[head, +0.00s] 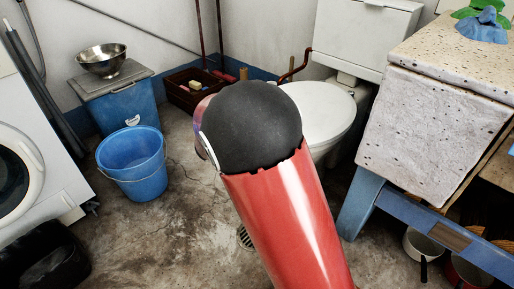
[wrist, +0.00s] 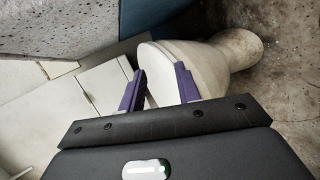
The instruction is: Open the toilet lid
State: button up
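The white toilet (head: 345,160) stands against the back wall in the head view, right of my arm. Its lid (head: 318,108) lies flat and closed over the bowl, with its left part hidden by my arm. In the wrist view the toilet appears turned, with the lid's pale edge (wrist: 156,55) and the bowl (wrist: 205,62) beyond my fingers. My gripper (wrist: 159,71) is open, with its two purple fingers apart and nothing clearly held between them. I cannot tell whether a finger touches the lid. In the head view the fingers are hidden behind my arm.
The white cistern (head: 367,35) rises behind the lid. A stone washtrough (head: 430,125) on a blue frame (head: 362,196) stands close on the right. A blue bucket (head: 134,165) and a washing machine (head: 30,150) are on the left. Bare floor (head: 175,235) lies between.

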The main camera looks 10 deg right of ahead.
jog(key=w+a+f+n+t+h+b, duration=0.2)
jog(key=w+a+f+n+t+h, duration=0.15)
jog(key=w+a+f+t, duration=0.45)
jog(key=w+d+r+g+y, duration=0.1)
jog(key=w+d, duration=0.3)
jog(key=w, duration=0.1)
jog(key=shift+w+d+n+b, duration=0.3)
jog(key=shift+d+n+b, duration=0.05)
jog(key=shift+d+b, duration=0.1)
jog(key=shift+r, duration=0.1)
grip_shut()
